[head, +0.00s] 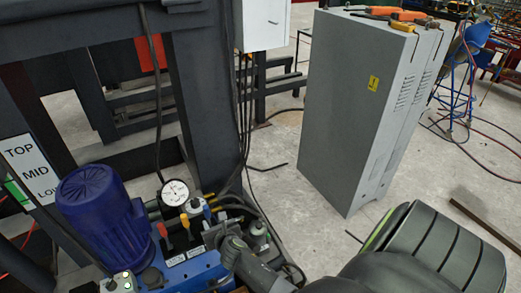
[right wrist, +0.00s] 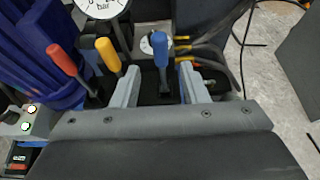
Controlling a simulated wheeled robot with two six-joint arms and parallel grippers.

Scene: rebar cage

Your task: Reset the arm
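My right gripper (head: 216,237) reaches in from the lower right over the hydraulic unit in the head view. In the right wrist view my right gripper (right wrist: 160,88) has its two grey fingers apart. A blue-handled lever (right wrist: 160,52) stands between them, with gaps visible on both sides. A yellow-handled lever (right wrist: 108,53) and a red-handled lever (right wrist: 62,60) stand to its left. The red lever (head: 162,230) and yellow lever (head: 184,220) also show in the head view. My left gripper is not in view.
A pressure gauge (head: 175,192) and a blue motor (head: 97,208) stand by the levers. Dark steel posts (head: 203,90) rise behind. A grey cabinet (head: 350,110) with tools on top stands to the right. Cables lie on the concrete floor (head: 285,185).

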